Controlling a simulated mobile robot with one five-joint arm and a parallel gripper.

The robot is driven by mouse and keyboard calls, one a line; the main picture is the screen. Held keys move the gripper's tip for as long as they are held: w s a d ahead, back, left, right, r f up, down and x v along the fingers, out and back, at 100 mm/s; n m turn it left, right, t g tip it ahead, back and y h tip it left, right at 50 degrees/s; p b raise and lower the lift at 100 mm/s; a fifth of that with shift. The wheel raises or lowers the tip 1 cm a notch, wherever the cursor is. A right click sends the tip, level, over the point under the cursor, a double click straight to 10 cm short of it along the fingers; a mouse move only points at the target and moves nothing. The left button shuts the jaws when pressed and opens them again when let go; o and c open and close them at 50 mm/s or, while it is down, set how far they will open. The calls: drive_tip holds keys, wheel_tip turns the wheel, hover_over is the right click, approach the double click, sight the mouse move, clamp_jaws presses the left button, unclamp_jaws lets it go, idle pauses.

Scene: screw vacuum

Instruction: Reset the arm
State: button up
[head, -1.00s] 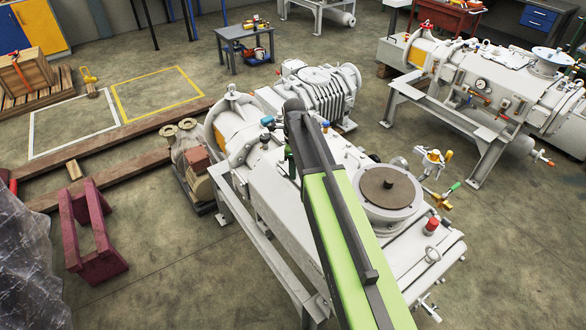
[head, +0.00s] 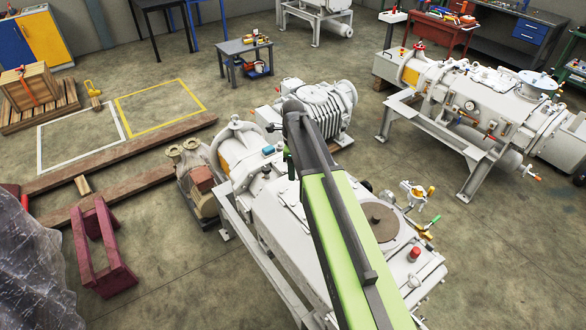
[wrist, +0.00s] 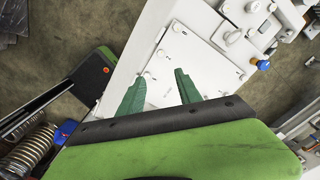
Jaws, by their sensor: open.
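My gripper (wrist: 158,93) shows in the wrist view as two green fingers spread apart, with nothing between them. It is over a pale flat cover plate (wrist: 180,62) on the white vacuum pump; I cannot tell the gap to the plate. In the head view my green and black arm reaches forward across the white screw vacuum pump (head: 285,240). The arm hides part of the pump, and the fingers are not clear there. The pump's round flange with a brown disc (head: 381,218) is right of the arm.
A second white pump (head: 470,105) stands on a frame at the right. A grey table (head: 240,48) is at the back. Wooden beams (head: 130,155), a dark red stand (head: 98,245) and a plastic-wrapped object (head: 30,265) are at the left. Floor is bare between the pumps.

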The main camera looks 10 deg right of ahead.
idle(0.4)
drive_tip(key=s+f+n+b, duration=0.6)
drive_tip(key=s+n, duration=0.2)
drive_tip(key=n, duration=0.3)
drive_tip(key=s+a+f+n+b, duration=0.1)
drive_tip(key=s+f+n+b, duration=0.4)
drive_tip(key=s+n, duration=0.3)
drive_tip(key=n+b, duration=0.1)
drive_tip(key=n, duration=0.2)
drive_tip(key=shift+s+f, duration=0.25)
drive_tip(key=shift+f, duration=0.15)
drive_tip(key=shift+s, duration=0.1)
drive_tip(key=shift+c, duration=0.5)
